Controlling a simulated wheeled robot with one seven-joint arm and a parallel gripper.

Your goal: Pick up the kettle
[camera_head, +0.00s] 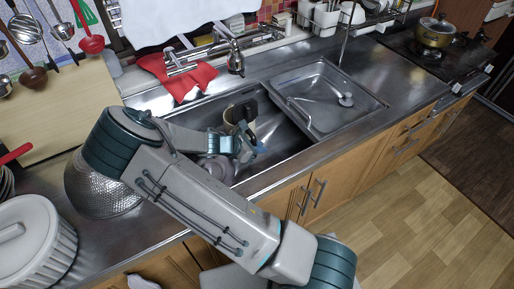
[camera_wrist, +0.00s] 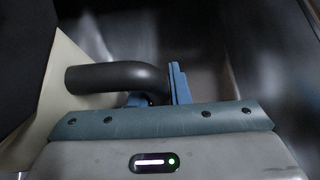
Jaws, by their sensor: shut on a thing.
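The kettle (camera_head: 230,115) shows in the head view as a small cream and dark shape over the left sink basin, partly hidden by my gripper. In the wrist view its dark curved handle (camera_wrist: 100,78) runs in from the left and bends down between my blue fingers. A cream surface (camera_wrist: 62,62) beside the handle seems to be its body. My gripper (camera_wrist: 158,90) is shut on the handle; it also shows in the head view (camera_head: 255,148). Whether the kettle touches the basin floor I cannot tell.
The steel sink (camera_head: 285,130) surrounds the gripper, with a covered right part (camera_head: 325,95). A faucet (camera_head: 235,60) and red cloth (camera_head: 180,78) are behind. A metal bowl (camera_head: 95,190) and white canister (camera_head: 35,240) stand left. A pot (camera_head: 433,35) sits on the stove.

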